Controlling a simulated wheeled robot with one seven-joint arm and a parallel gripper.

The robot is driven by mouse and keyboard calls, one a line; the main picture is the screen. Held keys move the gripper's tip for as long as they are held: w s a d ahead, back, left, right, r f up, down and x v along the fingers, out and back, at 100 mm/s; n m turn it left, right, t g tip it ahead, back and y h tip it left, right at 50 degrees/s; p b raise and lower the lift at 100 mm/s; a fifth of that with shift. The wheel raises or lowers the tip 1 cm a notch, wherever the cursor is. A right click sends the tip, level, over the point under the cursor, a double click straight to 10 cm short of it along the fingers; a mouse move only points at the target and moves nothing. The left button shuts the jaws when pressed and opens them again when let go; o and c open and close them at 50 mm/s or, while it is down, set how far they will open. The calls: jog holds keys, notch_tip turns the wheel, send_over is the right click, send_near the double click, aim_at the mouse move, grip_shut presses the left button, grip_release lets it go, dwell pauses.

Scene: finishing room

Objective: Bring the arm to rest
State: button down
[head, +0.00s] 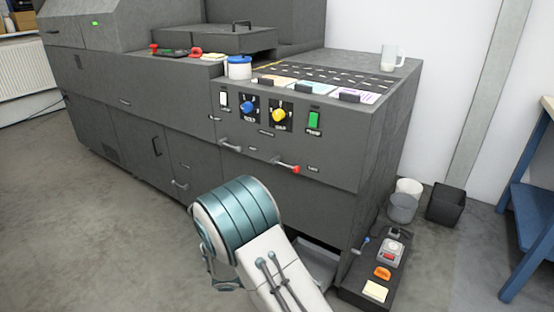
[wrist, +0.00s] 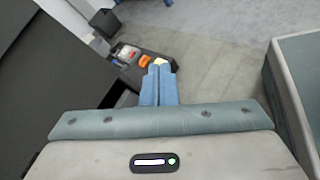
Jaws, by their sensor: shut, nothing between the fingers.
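My gripper shows in the wrist view (wrist: 160,66) as two blue fingers pressed together. It is shut and empty, above the grey floor and apart from what lies below. In the head view my arm (head: 238,215), white with a teal ribbed joint, reaches up from the bottom edge in front of the machine. The fingers cannot be made out in the head view.
The dark grey machine (head: 290,190) with knobs and levers stands close beyond my arm. A low black unit (head: 352,290) with small items stands at its right foot. Bins (head: 446,204) and a blue-legged bench (head: 532,215) are farther right. Floor at left is clear.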

jog(key=s+d+r+m+y+p, duration=0.3)
jog(key=s+r+m+y+p, duration=0.1)
jog(key=r, duration=1)
jog(key=s+d+r+m+y+p, duration=0.3)
jog(key=s+r+m+p, duration=0.4)
jog(key=r, duration=0.7)
jog(key=s+d+r+m+y+p, duration=0.3)
jog(key=s+r+m+y+p, duration=0.2)
jog(key=r, duration=0.9)
jog(key=shift+s+r+m+g+y+p, duration=0.35)
jog(key=shift+s+p, duration=0.8)
jog(key=shift+p, duration=1)
jog(key=shift+d+f, duration=0.1)
